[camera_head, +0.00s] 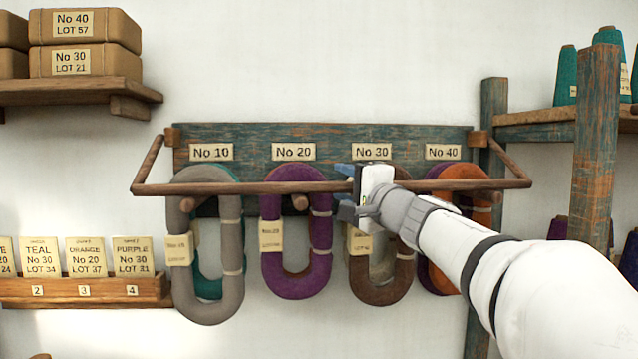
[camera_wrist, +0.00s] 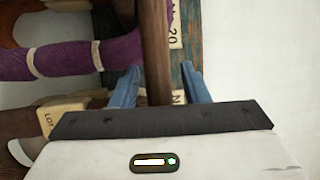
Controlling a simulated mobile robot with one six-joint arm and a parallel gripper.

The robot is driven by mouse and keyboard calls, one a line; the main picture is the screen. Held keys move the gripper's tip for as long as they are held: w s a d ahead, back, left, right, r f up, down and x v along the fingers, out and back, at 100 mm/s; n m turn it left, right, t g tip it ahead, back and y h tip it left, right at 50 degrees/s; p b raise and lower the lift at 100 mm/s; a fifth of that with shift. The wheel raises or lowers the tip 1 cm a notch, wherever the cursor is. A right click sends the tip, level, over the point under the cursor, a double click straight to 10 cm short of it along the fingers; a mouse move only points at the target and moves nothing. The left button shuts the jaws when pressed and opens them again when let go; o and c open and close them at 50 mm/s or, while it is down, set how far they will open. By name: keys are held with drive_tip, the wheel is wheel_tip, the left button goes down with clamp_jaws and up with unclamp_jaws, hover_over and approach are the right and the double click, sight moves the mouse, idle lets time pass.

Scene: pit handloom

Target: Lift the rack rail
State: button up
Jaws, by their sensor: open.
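The rack rail (camera_head: 240,188) is a brown wooden bar across the front of the yarn rack, with an angled side arm at each end. It sits low, in front of the hanging skeins. My gripper (camera_head: 345,190) is at the rail, right of its middle, in front of the No 30 place. In the wrist view my gripper (camera_wrist: 160,87) has its two blue fingers apart, with the rail (camera_wrist: 154,45) running between them, nearer the left finger. I cannot tell whether a finger touches it.
The rack's blue-green board (camera_head: 350,132) carries No 10 to No 40 labels. Grey (camera_head: 205,310), purple (camera_head: 290,285), brown (camera_head: 380,292) and orange (camera_head: 470,226) skeins hang behind the rail. A card ledge (camera_head: 80,302) is at left, a cone shelf frame (camera_head: 597,140) at right.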

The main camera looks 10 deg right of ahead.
drive_tip(key=shift+c, duration=0.3)
clamp_jaws()
